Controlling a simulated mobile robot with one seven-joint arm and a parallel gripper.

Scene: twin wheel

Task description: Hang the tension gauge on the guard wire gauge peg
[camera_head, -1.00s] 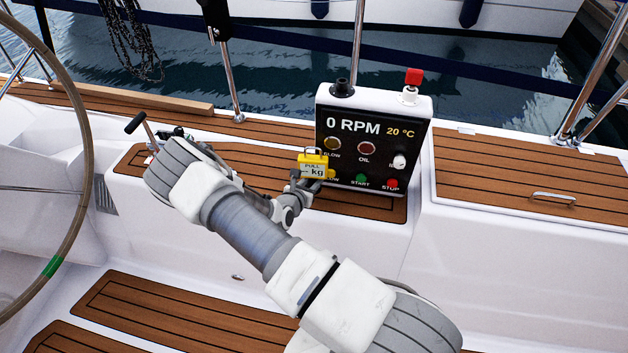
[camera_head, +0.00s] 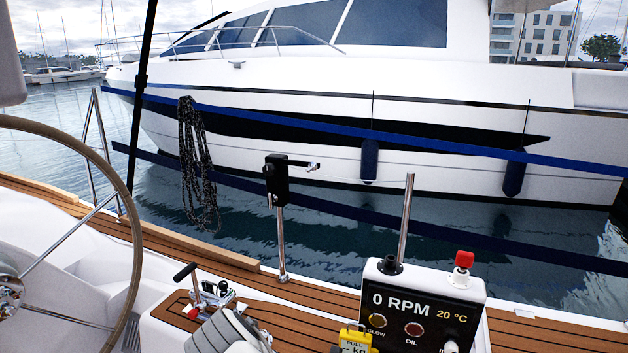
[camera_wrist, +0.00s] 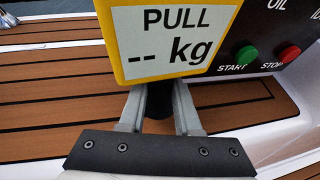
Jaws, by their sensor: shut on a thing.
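The tension gauge is a yellow box with a white "PULL -- kg" face (camera_wrist: 175,38). It also shows at the bottom edge of the head view (camera_head: 357,339), in front of the control panel. My gripper (camera_wrist: 160,108) is shut on its lower end, and a dark part shows between the fingers. In the head view the gripper is mostly cut off by the bottom edge. A black bracket (camera_head: 276,180) sits on a metal post, with a short peg (camera_head: 306,165) pointing right. It looks like the gauge peg, and it is empty, up and left of the gauge.
The control panel (camera_head: 420,306) with buttons and a red-capped knob stands close behind the gauge. A steering wheel (camera_head: 136,240) is at left, a lever (camera_head: 187,272) near my arm. Water lies beyond the deck edge.

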